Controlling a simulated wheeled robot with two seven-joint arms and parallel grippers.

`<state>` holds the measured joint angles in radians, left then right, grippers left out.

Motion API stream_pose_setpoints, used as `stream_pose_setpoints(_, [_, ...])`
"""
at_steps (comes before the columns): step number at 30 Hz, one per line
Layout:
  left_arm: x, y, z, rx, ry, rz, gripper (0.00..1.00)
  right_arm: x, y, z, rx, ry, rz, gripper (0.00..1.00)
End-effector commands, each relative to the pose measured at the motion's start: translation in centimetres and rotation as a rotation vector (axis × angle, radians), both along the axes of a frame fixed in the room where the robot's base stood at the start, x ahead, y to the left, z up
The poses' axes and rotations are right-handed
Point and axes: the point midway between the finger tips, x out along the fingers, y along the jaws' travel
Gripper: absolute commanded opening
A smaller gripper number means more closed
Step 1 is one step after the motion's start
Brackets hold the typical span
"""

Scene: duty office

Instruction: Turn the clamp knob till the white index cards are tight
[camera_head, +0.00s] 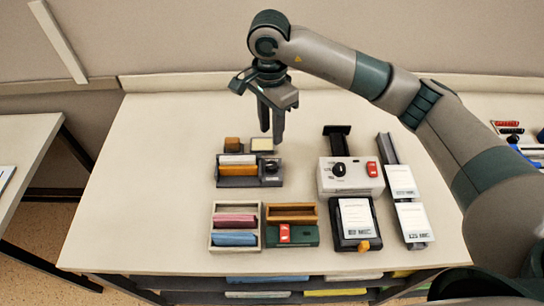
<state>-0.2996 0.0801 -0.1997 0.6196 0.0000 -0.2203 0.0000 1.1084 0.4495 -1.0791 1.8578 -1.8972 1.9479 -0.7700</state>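A dark grey card holder (238,182) sits at the back left of the desk. It holds a band of white cards (238,159) behind a band of orange ones (238,170). A dark round knob (271,168) stands at its right end. My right gripper (271,136) hangs above and behind the holder, fingers down, apart from the knob. Its fingers show a narrow gap with nothing between them. Whether the cards are tight cannot be told. My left gripper is not in view.
A wooden block (232,144) and a pale yellow pad (262,145) stand just behind the holder. A white box (330,187) with a black knob is to the right. In front are a card tray (212,240), a green box (308,238) and a black clipboard (341,242). The left desk area is clear.

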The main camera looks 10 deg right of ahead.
Motion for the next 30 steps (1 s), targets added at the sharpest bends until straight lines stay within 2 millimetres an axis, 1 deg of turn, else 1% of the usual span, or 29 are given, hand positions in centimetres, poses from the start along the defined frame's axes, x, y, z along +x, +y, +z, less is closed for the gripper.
stream_pose_setpoints(1, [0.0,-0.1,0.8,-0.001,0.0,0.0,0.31,-0.2,0.0,-0.6,-0.001,0.005,-0.002,0.31])
stream_pose_setpoints(12, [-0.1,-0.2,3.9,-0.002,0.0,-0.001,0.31,-0.3,-0.1,-7.3,-0.001,0.005,-0.001,0.31])
stream_pose_setpoints(18, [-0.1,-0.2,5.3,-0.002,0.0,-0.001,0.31,-0.3,-0.2,-10.5,-0.001,0.003,-0.002,0.31])
stream_pose_setpoints(24, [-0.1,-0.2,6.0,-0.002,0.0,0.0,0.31,-0.3,-0.1,-12.6,-0.001,0.002,0.0,0.31])
stream_pose_setpoints(30, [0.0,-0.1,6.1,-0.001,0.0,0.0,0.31,-0.3,-0.1,-13.2,0.0,0.0,0.0,0.31])
